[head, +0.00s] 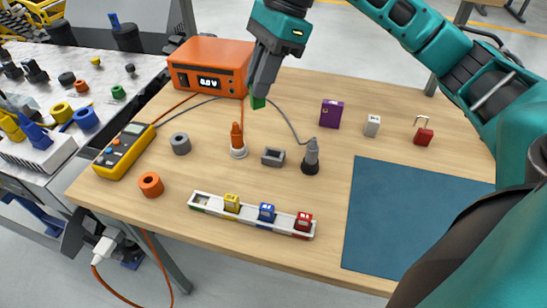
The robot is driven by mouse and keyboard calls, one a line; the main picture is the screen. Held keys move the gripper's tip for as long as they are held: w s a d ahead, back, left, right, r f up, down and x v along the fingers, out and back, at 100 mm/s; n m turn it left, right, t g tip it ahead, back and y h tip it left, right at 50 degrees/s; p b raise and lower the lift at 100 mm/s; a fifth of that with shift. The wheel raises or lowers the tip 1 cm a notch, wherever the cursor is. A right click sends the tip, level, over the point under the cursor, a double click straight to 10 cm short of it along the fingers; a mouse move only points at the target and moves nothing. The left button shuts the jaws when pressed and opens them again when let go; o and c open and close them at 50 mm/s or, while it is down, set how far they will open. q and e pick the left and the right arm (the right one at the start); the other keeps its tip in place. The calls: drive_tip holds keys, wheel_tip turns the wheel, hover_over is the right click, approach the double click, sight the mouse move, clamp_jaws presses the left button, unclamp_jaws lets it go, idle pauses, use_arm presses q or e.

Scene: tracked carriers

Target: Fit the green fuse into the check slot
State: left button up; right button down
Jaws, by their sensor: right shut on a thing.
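My right gripper (262,90) reaches in from the upper right, above the middle of the table. It is shut on the green fuse (258,103), whose lower end shows below the fingertips; the fingers hide the rest. A small grey block with a dark rectangular opening (273,156) sits on the table below and slightly right of the fuse; it looks like the check slot. A white fuse rail (247,214) lies near the front edge. It holds a yellow fuse (232,202), a blue fuse (266,212) and a red fuse (304,221); its leftmost pocket is empty. My left gripper is not in view.
An orange probe (238,138) and a grey probe (312,155) stand upright either side of the grey block. Cables run to the orange meter box (208,68). A yellow multimeter (124,152) lies left. A blue mat (410,215) covers the clear right side.

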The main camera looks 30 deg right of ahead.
wheel_tip(320, 180, up, 4)
drive_tip(key=d+r+m+t+h, duration=0.1)
drive_tip(key=d+m+t, duration=0.15)
drive_tip(key=m, duration=0.45)
drive_tip(key=m+b, duration=0.2)
drive_tip(key=b, duration=0.1)
hover_over(267, 154)
drive_tip(key=s+d, duration=0.2)
wheel_tip(267, 154, down, 14)
drive_tip(key=shift+h, duration=0.3)
drive_tip(key=x, duration=0.2)
drive_tip(key=b+x, duration=0.1)
drive_tip(key=s+d+x, duration=0.1)
drive_tip(key=x, duration=0.1)
drive_tip(key=shift+w+a+f, duration=0.1)
drive_tip(key=shift+w+f, duration=0.05)
drive_tip(key=shift+f, duration=0.35)
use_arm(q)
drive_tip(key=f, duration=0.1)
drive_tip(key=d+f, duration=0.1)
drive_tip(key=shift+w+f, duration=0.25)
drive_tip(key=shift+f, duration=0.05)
use_arm(e)
drive_tip(key=shift+t, duration=0.25)
